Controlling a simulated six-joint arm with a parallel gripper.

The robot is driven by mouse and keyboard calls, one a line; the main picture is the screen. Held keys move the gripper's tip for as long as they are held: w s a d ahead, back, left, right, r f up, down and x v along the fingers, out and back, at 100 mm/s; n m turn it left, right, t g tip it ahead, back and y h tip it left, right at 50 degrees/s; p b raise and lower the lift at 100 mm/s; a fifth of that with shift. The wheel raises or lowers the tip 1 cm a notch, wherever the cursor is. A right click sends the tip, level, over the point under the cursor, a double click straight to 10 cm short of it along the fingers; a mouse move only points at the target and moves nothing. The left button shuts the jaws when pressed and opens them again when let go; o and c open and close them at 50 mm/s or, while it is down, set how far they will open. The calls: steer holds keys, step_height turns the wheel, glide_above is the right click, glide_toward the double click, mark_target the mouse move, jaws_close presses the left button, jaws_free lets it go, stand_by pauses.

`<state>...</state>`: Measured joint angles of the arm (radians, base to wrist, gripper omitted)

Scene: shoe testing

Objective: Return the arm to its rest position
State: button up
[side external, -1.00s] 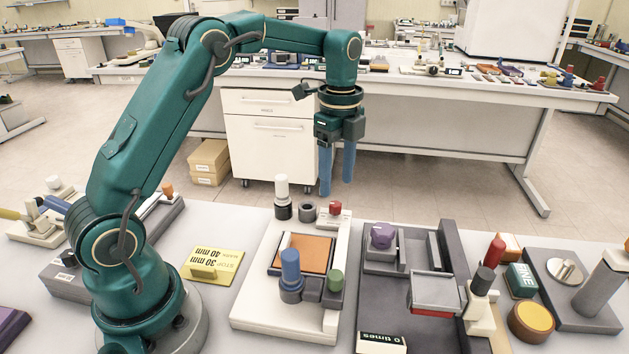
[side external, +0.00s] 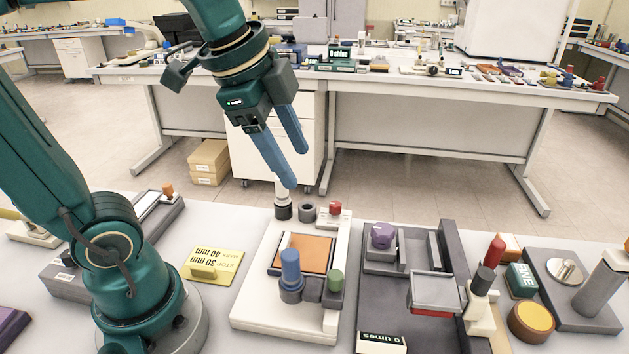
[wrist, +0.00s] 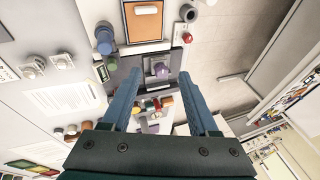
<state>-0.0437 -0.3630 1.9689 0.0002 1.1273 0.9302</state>
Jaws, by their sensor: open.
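My gripper (side external: 297,170) hangs in the air above the back edge of the table, with its two blue fingers slanting down to the right. It is open, and nothing shows between its fingers. In the side view its fingertips are just above a white-topped black cylinder (side external: 283,205); I cannot tell how far apart they are in depth. In the wrist view the two fingers (wrist: 156,90) are spread wide, with a purple knob (wrist: 161,70) on a grey device visible between them.
A cream device (side external: 245,310) with an orange pad (side external: 303,253) stands mid-table. A dark grey device (side external: 385,285) with a purple knob is to its right. A yellow sign (side external: 212,264) stands near my base. Several small parts crowd the right end. The air above the table is clear.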

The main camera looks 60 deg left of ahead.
steer(key=s+f+n+t, duration=0.1)
steer(key=s+f+n, duration=0.5)
steer(key=n, duration=0.4)
steer(key=shift+s+d, duration=0.2)
steer(key=shift+d, duration=0.25)
